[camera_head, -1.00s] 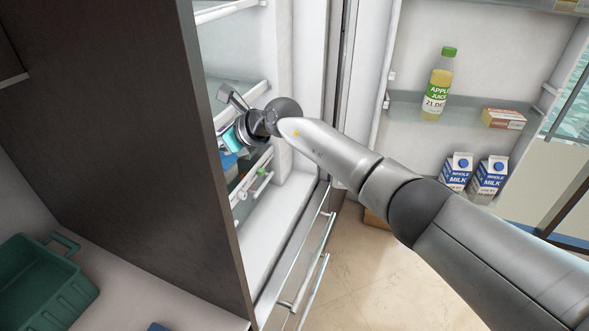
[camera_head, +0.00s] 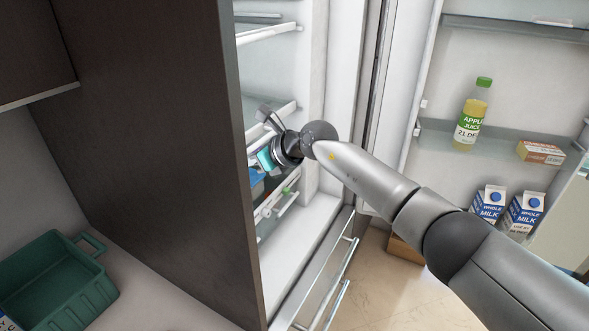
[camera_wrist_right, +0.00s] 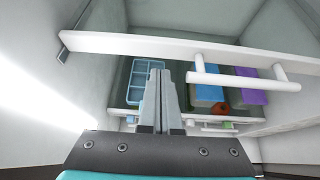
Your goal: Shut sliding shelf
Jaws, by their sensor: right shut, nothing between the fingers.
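My right arm reaches from the right into the open fridge in the head view. My right gripper (camera_wrist_right: 161,85) is shut and empty in the right wrist view. That shelf's front has a white handle (camera_wrist_right: 238,80) right of the fingers. Behind it lie a blue tray (camera_wrist_right: 138,76), a blue box (camera_wrist_right: 206,93) and a purple box (camera_wrist_right: 248,91). A lower white handle (camera_head: 281,207) shows in the head view. My left gripper is not in view.
A dark cabinet panel (camera_head: 160,130) stands left of the fridge. The open door on the right holds an apple juice bottle (camera_head: 471,118) and milk cartons (camera_head: 489,205). A metal-handled drawer (camera_head: 325,275) is below. A green crate (camera_head: 60,280) sits at lower left.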

